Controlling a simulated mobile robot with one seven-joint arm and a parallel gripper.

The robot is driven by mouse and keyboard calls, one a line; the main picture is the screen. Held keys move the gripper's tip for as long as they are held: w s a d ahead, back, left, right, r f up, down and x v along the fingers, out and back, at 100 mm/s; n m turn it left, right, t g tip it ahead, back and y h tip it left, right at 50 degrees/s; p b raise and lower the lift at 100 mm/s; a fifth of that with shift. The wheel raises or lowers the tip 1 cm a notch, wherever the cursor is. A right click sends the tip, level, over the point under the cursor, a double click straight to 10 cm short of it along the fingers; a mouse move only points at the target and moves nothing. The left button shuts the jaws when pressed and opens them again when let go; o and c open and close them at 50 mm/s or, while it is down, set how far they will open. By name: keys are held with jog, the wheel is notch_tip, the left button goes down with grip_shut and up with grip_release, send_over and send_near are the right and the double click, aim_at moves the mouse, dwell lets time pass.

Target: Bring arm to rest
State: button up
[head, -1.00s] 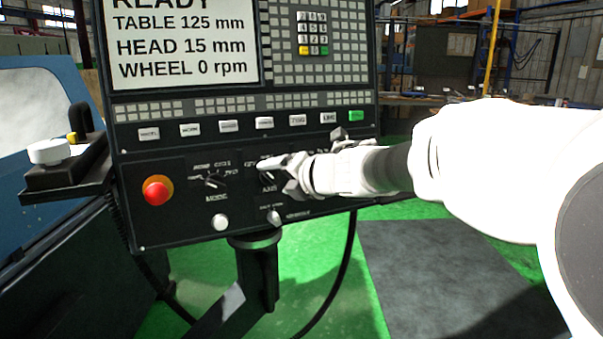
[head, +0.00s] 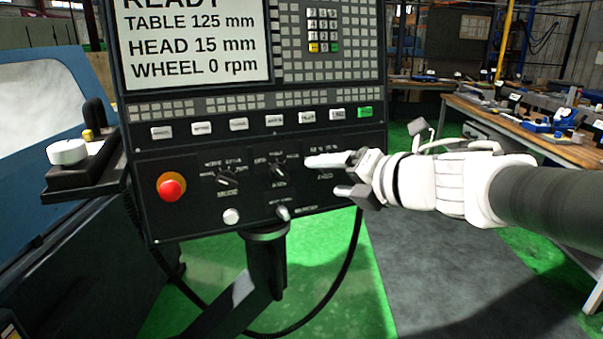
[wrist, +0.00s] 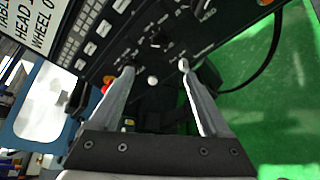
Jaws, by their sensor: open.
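My gripper (head: 338,176) is in front of the right end of the control panel's lower section (head: 205,212) in the head view. Its two fingers are spread apart, with nothing between them. They partly hide the rightmost knob. In the wrist view my gripper (wrist: 157,68) shows both fingers pointing toward the panel, open and empty. The AXIS knob (head: 278,170) and the MODE knob (head: 227,180) are in clear view to the left of the fingers. I cannot tell whether a fingertip touches the panel.
The red emergency button (head: 172,187) is at the panel's lower left. The blue machine (head: 40,125) stands at the left. A workbench (head: 520,122) with tools is at the right. Grey and green floor lies open below my arm. A black cable (head: 350,265) hangs under the panel.

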jog(key=s+d+r+m+t+h+p, duration=0.1)
jog(key=s+d+r+m+h+p, duration=0.1)
jog(key=d+m+h, duration=0.6)
jog(key=s+d+r+m+t+h+p, duration=0.1)
jog(key=s+d+r+m+h+p, duration=0.3)
jog(key=m, duration=0.8)
jog(key=s+a+f+m+g+y+p, duration=0.2)
jog(key=s+a+f+m+g+y, duration=0.2)
jog(key=s+f+m+g, duration=0.4)
jog(key=s+f+m, duration=0.2)
jog(key=s+m, duration=0.2)
jog(key=s, duration=0.1)
jog(key=shift+s+f, duration=0.15)
jog(key=shift+s, duration=0.25)
